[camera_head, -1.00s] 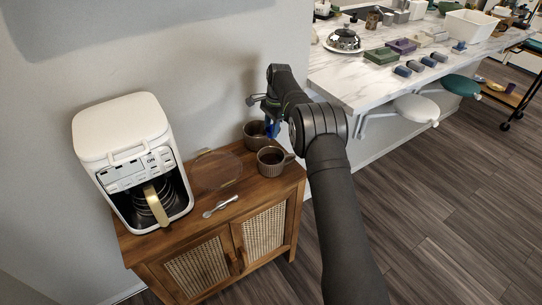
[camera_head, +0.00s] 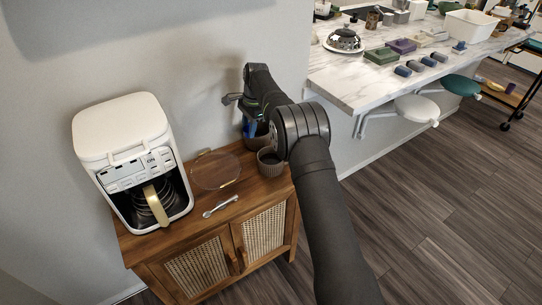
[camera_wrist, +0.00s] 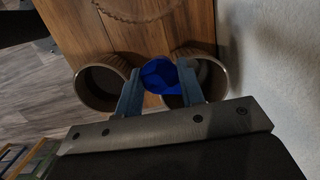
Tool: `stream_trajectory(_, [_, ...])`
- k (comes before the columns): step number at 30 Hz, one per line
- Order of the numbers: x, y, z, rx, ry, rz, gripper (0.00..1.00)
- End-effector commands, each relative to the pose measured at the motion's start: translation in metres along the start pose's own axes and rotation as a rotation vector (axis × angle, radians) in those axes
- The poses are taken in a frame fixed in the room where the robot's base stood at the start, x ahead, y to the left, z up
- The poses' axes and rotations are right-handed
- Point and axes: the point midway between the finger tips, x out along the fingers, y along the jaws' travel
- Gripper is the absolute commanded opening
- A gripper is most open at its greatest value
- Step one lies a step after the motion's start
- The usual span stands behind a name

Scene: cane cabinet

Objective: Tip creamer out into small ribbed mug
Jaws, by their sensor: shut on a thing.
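My gripper (camera_wrist: 158,70) is shut on a blue creamer (camera_wrist: 161,78), held between its two fingers. The creamer also shows in the head view (camera_head: 249,128), partly hidden by my arm and in front of the rear mug from there. Two brown ribbed mugs stand on the wooden cabinet. The front mug (camera_head: 269,166) is at left in the wrist view (camera_wrist: 98,84). The rear mug (camera_head: 257,142) is at right in the wrist view (camera_wrist: 215,78), partly behind the creamer and right finger. I cannot tell the creamer's exact tilt or whether anything pours.
A white coffee maker (camera_head: 122,128) with a glass pot stands on the cabinet's left. A round clear tray (camera_head: 216,170) and a silver spoon (camera_head: 221,206) lie between it and the mugs. The wall is close behind the rear mug. A marble counter (camera_head: 362,84) stands at right.

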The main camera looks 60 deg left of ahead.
Motion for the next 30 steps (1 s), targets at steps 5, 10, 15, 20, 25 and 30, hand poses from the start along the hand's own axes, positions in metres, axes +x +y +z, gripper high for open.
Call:
stream_trajectory(5, [-0.004, 0.010, -0.001, -0.009, -0.019, -0.068, 0.14])
stream_trajectory(10, [-0.003, 0.020, -0.004, -0.021, -0.042, -0.152, 0.14])
stream_trajectory(15, [0.003, 0.029, -0.007, -0.034, -0.065, -0.237, 0.14])
stream_trajectory(20, [0.005, 0.038, -0.010, -0.045, -0.084, -0.314, 0.14])
stream_trajectory(25, [0.004, 0.046, -0.012, -0.056, -0.104, -0.385, 0.14])
stream_trajectory(30, [0.004, 0.047, -0.012, -0.060, -0.109, -0.405, 0.14])
